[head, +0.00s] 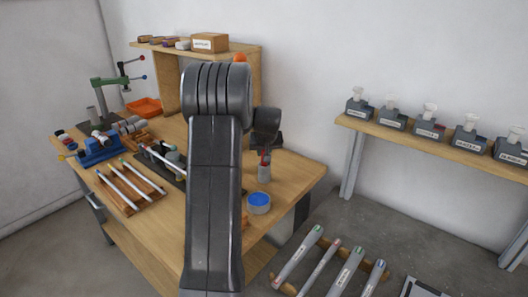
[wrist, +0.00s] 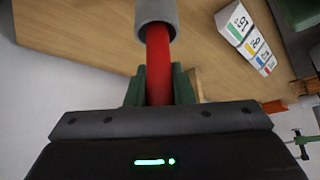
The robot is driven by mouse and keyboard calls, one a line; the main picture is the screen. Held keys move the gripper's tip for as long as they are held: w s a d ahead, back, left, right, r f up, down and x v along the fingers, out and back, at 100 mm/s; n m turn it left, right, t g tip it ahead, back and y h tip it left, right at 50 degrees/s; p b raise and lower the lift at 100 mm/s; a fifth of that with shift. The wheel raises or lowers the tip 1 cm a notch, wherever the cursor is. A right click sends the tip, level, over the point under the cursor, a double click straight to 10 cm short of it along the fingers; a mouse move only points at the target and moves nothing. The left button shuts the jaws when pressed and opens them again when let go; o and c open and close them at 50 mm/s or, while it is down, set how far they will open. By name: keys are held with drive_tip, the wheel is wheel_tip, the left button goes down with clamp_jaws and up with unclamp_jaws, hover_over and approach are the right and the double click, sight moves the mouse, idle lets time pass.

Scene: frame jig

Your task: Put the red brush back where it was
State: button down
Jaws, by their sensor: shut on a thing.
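The red brush (wrist: 158,60) is between the green fingers of my gripper (wrist: 159,88) in the wrist view, and the fingers are shut on it. Its far end meets or enters the grey cylindrical cup (wrist: 156,12) at the top of that view; how deep it sits is hidden. In the head view a small part of the red brush (head: 262,158) shows at the mouth of the grey cup (head: 264,174), which stands upright on the workbench near its right edge. My gripper (head: 264,150) is just above the cup there, partly hidden by my arm.
A round tin with a blue top (head: 259,202) stands in front of the cup on the workbench (head: 292,172). A labelled colour card or block (wrist: 247,37) lies to the right in the wrist view. Racks of rods (head: 130,187) and a blue vise (head: 97,150) occupy the left side.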

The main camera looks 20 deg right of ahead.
drive_tip(key=shift+f, duration=0.3)
drive_tip(key=c, duration=1.3)
unclamp_jaws()
drive_tip(key=shift+o, duration=0.2)
drive_tip(key=shift+r, duration=0.1)
drive_tip(key=shift+r, duration=0.2)
drive_tip(key=b+v, duration=0.1)
drive_tip(key=v, duration=1)
drive_tip(key=shift+s+r+b, duration=0.25)
drive_tip(key=shift+r+b, duration=0.05)
